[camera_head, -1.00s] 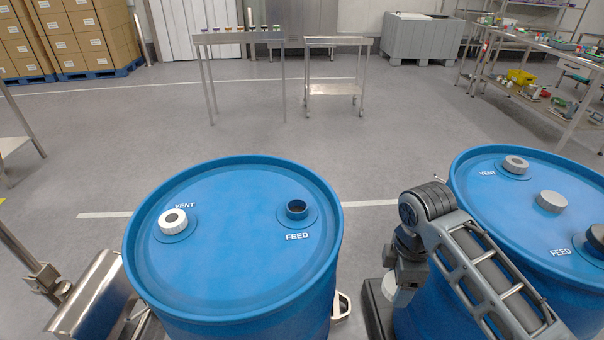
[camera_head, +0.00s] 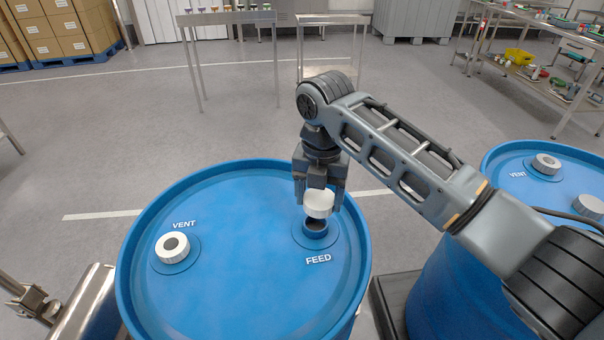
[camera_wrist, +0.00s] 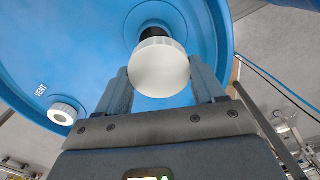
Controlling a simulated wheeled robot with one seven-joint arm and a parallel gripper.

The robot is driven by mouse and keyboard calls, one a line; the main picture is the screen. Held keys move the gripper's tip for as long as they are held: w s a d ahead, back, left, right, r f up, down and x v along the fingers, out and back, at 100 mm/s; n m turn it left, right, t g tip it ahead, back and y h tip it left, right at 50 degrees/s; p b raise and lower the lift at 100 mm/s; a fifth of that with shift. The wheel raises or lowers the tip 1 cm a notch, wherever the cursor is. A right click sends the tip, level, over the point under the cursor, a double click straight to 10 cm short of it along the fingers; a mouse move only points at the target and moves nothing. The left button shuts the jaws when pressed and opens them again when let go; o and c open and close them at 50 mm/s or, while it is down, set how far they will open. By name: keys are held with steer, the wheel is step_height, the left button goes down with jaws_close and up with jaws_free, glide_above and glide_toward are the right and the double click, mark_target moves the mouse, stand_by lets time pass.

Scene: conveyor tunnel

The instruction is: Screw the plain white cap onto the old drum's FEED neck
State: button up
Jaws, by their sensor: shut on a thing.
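The blue drum (camera_head: 235,275) at the left has a VENT neck with a white ring-shaped fitting (camera_head: 173,248) and an open, dark FEED neck (camera_head: 315,228). My gripper (camera_head: 320,200) is shut on the plain white cap (camera_head: 319,205), just above the FEED neck. The cap looks slightly tilted in the head view, and I cannot tell whether it touches the neck. In the wrist view the cap (camera_wrist: 160,68) sits between the fingers and hides most of the dark neck (camera_wrist: 153,33) behind it.
A second blue drum (camera_head: 510,170) stands at the right, partly behind my arm, with a VENT fitting (camera_head: 546,164) and a grey-white cap (camera_head: 587,207) on top. A metal bench (camera_head: 228,18) and cart (camera_head: 333,20) stand at the back. The floor between is clear.

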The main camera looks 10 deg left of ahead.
mark_target(316, 217)
steer(key=shift+w+a+f, duration=0.15)
steer(key=shift+w+a, duration=0.15)
steer(key=shift+f+b, duration=1.9)
steer(key=shift+f, duration=0.45)
steer(key=shift+f+b, duration=0.6)
steer(key=shift+f, duration=0.8)
steer(key=shift+r+m+p, duration=0.1)
steer(key=shift+m+p, duration=0.6)
steer(key=shift+m, duration=0.2)
steer(key=shift+m+p, duration=0.95)
steer(key=shift+m, duration=0.75)
